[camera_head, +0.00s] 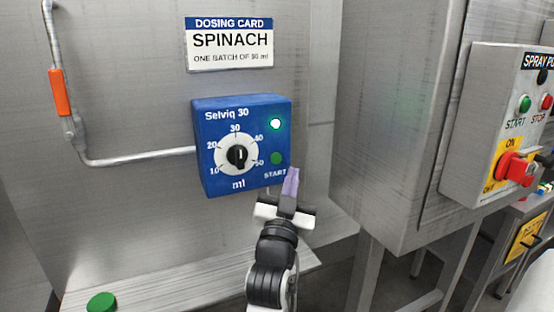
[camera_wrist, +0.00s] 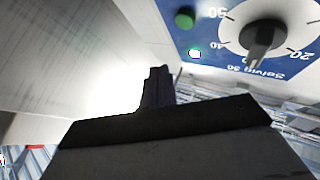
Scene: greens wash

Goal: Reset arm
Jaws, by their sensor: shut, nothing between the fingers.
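My gripper (camera_head: 290,186) is shut and empty, its purple-grey fingertips pointing up, just below and right of the START button in the head view. In the wrist view its closed fingers (camera_wrist: 157,88) show dark in the middle. The blue dosing box (camera_head: 242,183) marked Selviq 30 is on the steel wall. Its black knob (camera_head: 237,157) points up toward 30. A lit pale green lamp (camera_head: 275,124) glows above the green START button (camera_head: 277,158). In the wrist view the box (camera_wrist: 205,35) appears upside down at top right. I cannot tell whether the fingertips touch the box.
A dosing card (camera_head: 231,45) reading SPINACH, one batch of 30 ml, is above the box. A pipe (camera_head: 135,160) with an orange handle (camera_head: 60,92) runs at left. A steel cabinet (camera_head: 390,120) and a spray control box (camera_head: 480,130) stand at right. A green disc (camera_head: 102,302) lies lower left.

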